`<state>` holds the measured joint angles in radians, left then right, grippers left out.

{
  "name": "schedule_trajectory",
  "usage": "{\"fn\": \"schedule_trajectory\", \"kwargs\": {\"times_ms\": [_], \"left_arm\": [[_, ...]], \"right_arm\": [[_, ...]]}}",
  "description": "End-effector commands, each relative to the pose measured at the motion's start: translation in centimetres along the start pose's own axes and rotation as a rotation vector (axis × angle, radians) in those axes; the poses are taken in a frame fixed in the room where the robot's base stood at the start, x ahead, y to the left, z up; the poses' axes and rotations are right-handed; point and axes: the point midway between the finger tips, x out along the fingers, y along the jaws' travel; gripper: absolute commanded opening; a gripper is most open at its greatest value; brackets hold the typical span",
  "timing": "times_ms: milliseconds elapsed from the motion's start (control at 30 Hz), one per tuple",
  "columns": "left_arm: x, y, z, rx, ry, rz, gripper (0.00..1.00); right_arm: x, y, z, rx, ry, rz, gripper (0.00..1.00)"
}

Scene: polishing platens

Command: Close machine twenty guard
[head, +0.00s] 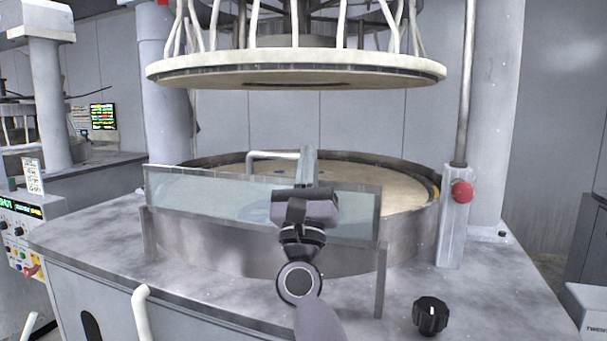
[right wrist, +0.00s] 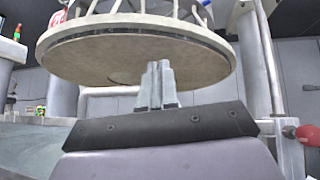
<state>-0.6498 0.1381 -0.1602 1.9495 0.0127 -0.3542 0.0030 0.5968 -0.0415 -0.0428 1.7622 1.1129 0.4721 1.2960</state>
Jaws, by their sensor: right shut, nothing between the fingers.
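The guard (head: 200,192) is a clear panel in a thin grey frame. It stands upright along the front of the round platen basin (head: 210,245), between two short posts. My right gripper (head: 307,152) reaches over the guard's right half, its fingers closed together and pointing towards the basin. The closed fingers also show in the right wrist view (right wrist: 157,82), with nothing between them. A pale bent bar (head: 268,155) passes just behind the fingers; I cannot tell whether they touch it. My wrist hides part of the guard. My left gripper is not in view.
A large round upper plate (head: 295,68) hangs above the basin, with open space between. A red button (head: 462,192) sits on a post at the right. A black knob (head: 430,316) stands on the front deck. A control panel (head: 22,235) is at the left.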

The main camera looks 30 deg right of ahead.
Motion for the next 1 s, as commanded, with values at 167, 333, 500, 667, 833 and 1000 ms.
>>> {"fn": "schedule_trajectory", "kwargs": {"times_ms": [167,333,500,667,833,1000], "left_arm": [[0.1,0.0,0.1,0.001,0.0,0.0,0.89],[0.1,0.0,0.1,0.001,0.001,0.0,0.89],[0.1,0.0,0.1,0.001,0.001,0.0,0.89],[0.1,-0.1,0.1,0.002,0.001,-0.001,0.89],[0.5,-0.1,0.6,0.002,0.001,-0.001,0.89],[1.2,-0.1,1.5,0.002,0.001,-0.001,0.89]], "right_arm": [[0.5,-0.1,-0.3,-0.001,-0.001,0.0,0.0],[0.6,-0.1,-0.4,-0.001,-0.001,0.0,0.0],[0.6,-0.1,-0.4,-0.001,-0.001,0.0,0.0],[0.6,-0.1,-0.4,-0.001,-0.001,0.0,0.0],[-0.7,0.0,-0.6,0.0,0.0,0.001,0.0],[-3.7,0.0,-0.7,0.0,0.0,0.0,0.0]]}}
